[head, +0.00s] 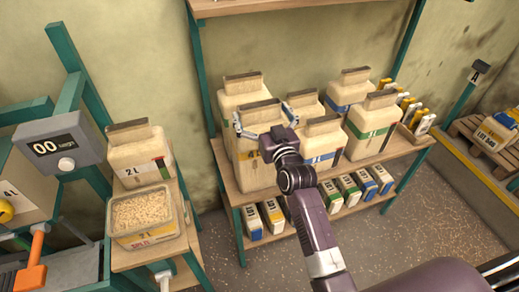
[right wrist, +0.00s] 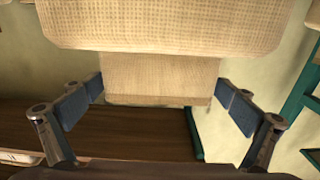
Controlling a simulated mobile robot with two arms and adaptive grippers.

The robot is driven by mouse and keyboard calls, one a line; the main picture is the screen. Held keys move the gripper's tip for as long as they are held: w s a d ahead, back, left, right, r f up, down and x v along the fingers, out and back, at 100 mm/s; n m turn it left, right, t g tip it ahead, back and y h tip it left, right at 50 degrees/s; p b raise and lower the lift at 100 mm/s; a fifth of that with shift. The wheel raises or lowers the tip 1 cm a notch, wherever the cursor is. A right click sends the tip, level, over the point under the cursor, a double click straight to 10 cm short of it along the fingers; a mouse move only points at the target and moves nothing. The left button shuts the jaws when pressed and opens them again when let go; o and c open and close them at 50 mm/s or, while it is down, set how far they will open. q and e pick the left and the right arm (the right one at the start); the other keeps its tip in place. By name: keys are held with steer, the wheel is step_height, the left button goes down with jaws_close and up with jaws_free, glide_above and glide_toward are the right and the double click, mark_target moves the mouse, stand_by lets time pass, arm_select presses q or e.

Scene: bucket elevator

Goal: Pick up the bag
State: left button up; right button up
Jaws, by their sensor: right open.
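Several cream bags with folded tops stand on the teal-framed shelf in the head view. My right gripper (head: 264,116) is open at the upper part of the front-left bag (head: 254,172), which has a yellow label partly hidden by my arm. Its fingers spread to either side of that bag's top. In the right wrist view, the folded top of a bag (right wrist: 160,77) lies between the two open fingers (right wrist: 160,95), with a gap on each side. My left gripper is not in view.
Another bag (head: 138,158), marked 2 L, stands on a side stand behind a tub of grain (head: 143,214). Close neighbours include a blue-labelled bag (head: 322,147) and a green-labelled bag (head: 371,128). Small cartons (head: 272,217) fill the lower shelf. A display box (head: 58,147) stands at left.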

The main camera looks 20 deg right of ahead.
steer(key=shift+w, duration=0.5)
steer(key=c, duration=1.2)
steer(key=shift+c, duration=0.6)
steer(key=shift+r, duration=0.1)
